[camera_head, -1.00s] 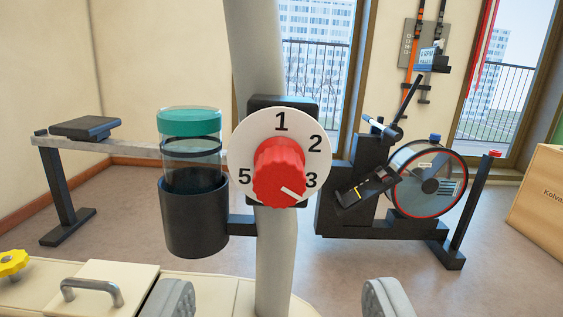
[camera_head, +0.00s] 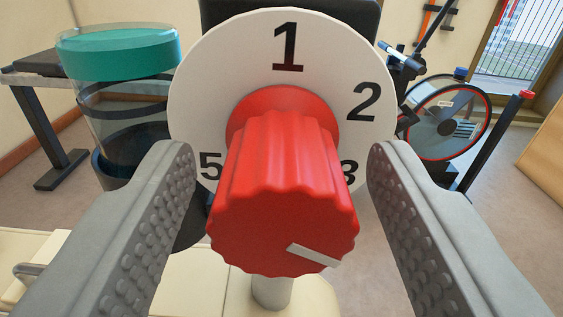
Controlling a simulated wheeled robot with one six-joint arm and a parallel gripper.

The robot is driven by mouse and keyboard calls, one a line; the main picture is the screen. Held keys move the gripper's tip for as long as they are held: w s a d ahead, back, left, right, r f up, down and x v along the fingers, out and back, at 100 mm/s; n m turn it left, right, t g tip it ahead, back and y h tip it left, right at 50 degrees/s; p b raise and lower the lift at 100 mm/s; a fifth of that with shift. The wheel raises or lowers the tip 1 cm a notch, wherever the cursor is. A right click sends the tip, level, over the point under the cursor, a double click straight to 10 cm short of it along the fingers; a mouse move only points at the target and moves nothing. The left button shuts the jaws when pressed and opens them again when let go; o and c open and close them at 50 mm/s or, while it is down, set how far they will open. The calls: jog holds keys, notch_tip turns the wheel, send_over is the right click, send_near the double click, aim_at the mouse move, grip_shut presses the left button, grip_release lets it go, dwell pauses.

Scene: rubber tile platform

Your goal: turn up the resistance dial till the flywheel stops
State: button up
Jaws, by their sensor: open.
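The red resistance dial (camera_head: 284,190) fills the middle of the view, in front of a white round plate (camera_head: 215,75) with black numbers 1, 2, 3 and 5 showing. The white pointer mark on the knob sits at its lower right, toward the 3. The area below the knob, between 3 and 5, is hidden. My gripper (camera_head: 280,185) is open, one grey studded finger on each side of the knob, with a gap on both sides. The flywheel (camera_head: 447,118), a clear drum with a red rim, is at the right; I cannot tell whether it spins.
A clear bottle with a teal lid (camera_head: 118,50) stands in a dark holder close to the left finger. The rowing machine's seat and rail (camera_head: 35,75) are behind it. A wooden crate (camera_head: 540,140) is at the far right. Open floor lies between.

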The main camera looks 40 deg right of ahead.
jog(key=shift+c, duration=0.5)
jog(key=c, duration=0.9)
jog(key=shift+m, duration=0.4)
jog(key=m, duration=1.1)
jog(key=o, duration=1)
